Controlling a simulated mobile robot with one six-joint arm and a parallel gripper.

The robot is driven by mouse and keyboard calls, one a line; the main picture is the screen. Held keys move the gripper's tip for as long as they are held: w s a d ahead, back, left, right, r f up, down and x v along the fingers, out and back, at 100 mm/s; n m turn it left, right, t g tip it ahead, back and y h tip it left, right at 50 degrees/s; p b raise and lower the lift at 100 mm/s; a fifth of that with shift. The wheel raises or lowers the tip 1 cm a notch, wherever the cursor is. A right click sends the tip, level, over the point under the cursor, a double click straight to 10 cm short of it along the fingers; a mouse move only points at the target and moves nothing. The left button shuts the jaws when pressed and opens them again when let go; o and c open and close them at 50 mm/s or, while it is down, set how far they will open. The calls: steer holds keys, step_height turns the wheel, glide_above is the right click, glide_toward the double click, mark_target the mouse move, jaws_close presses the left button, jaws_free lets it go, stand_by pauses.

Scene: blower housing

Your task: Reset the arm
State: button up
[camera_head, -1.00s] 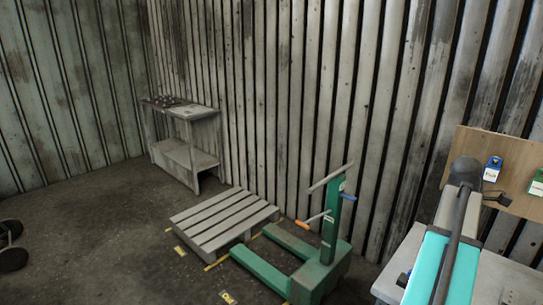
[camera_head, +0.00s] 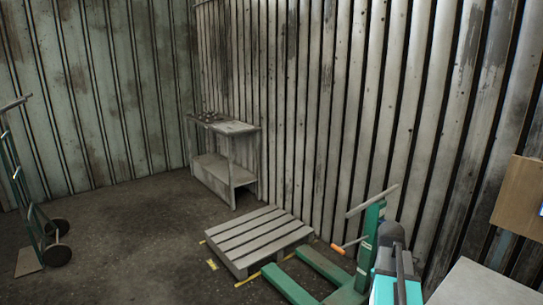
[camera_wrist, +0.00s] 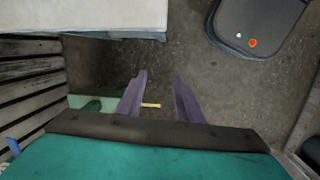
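My arm (camera_head: 398,270), teal with a dark grey joint, shows at the bottom right of the head view, in front of the green lifter and beside the grey table. My gripper (camera_wrist: 158,82) shows in the wrist view as two purple fingers standing apart with bare floor between and beyond them. It is open and holds nothing. The fingers are not visible in the head view.
A wooden pallet (camera_head: 250,239) lies on the floor beside the green lifter (camera_head: 369,235). A shelf bench (camera_head: 226,160) stands against the wall. A hand truck (camera_head: 30,205) is at the left. A grey table (camera_head: 485,285) is at bottom right. Left-centre floor is clear.

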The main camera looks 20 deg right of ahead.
steer(key=w+a+f+m, duration=0.1)
steer(key=w+a+f, duration=0.35)
steer(key=a, duration=0.45)
steer(key=w+a+f, duration=0.3)
steer(key=a+f, duration=0.3)
steer(key=a, duration=0.3)
steer(key=s+a+f+m+t+y, duration=0.1)
steer(key=a+f, duration=0.4)
steer(key=a, duration=0.5)
steer(key=s+a+f+m+y, duration=0.1)
steer(key=a+f, duration=0.4)
steer(key=a, duration=0.6)
steer(key=s+f+g+b, duration=0.1)
steer(key=s+f+g, duration=0.1)
steer(key=s+f, duration=0.8)
steer(key=s+f+g+b, duration=0.1)
steer(key=s+f+g, duration=0.2)
steer(key=s+f, duration=0.7)
steer(key=s, duration=0.5)
steer(key=shift+s+d+g, duration=0.25)
steer(key=shift+d+g, duration=0.05)
steer(key=shift+d, duration=0.1)
steer(key=shift+d+r, duration=0.1)
